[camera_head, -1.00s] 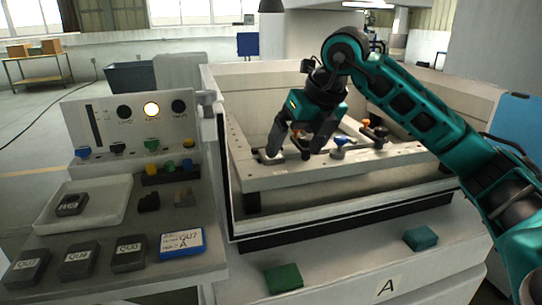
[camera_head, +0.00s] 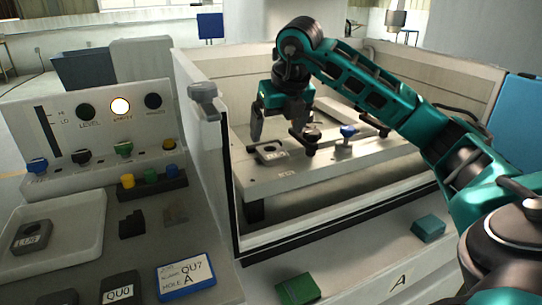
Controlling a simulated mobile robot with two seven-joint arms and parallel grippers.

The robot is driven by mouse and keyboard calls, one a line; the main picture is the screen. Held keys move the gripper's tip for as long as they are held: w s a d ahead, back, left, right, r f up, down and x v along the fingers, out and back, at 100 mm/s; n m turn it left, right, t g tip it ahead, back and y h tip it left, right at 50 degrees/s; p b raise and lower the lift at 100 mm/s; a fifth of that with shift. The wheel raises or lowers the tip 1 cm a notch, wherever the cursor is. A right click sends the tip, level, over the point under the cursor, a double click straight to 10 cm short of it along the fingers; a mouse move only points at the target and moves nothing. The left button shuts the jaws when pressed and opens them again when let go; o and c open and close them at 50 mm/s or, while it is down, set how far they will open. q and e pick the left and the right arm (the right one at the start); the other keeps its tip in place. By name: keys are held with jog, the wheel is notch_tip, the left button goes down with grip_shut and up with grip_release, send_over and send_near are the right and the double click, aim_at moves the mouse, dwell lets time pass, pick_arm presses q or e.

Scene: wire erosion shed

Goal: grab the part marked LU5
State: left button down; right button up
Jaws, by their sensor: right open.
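A dark grey block with a round hole and a pale label (camera_head: 32,237) lies in the white tray at the left; its label is too small to read surely. Another grey block with a dark hole (camera_head: 268,152) sits on the machine's pale work frame (camera_head: 330,172); its marking is not legible. My right gripper (camera_head: 281,136) points down over the work frame, open, with its fingers just behind and above that second block. It appears to hold nothing. My left gripper is not in view.
Blocks marked QU (camera_head: 118,290) and a blue-edged card (camera_head: 186,277) lie on the left console. The machine's front wall (camera_head: 340,225) borders the work frame. A blue-knobbed clamp (camera_head: 346,135) stands right of the gripper.

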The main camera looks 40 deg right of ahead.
aim_at(274, 153)
jog(key=shift+x, duration=0.9)
jog(key=x, duration=0.4)
jog(key=shift+d+f, duration=0.1)
jog(key=shift+d, duration=0.1)
jog(key=shift+w+f, duration=0.25)
jog(key=shift+f, duration=0.2)
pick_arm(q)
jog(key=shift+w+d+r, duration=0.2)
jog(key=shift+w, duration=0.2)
pick_arm(e)
jog(key=shift+c, duration=0.4)
jog(key=c, duration=0.8)
jog(key=shift+r, duration=0.15)
jog(key=c, duration=0.7)
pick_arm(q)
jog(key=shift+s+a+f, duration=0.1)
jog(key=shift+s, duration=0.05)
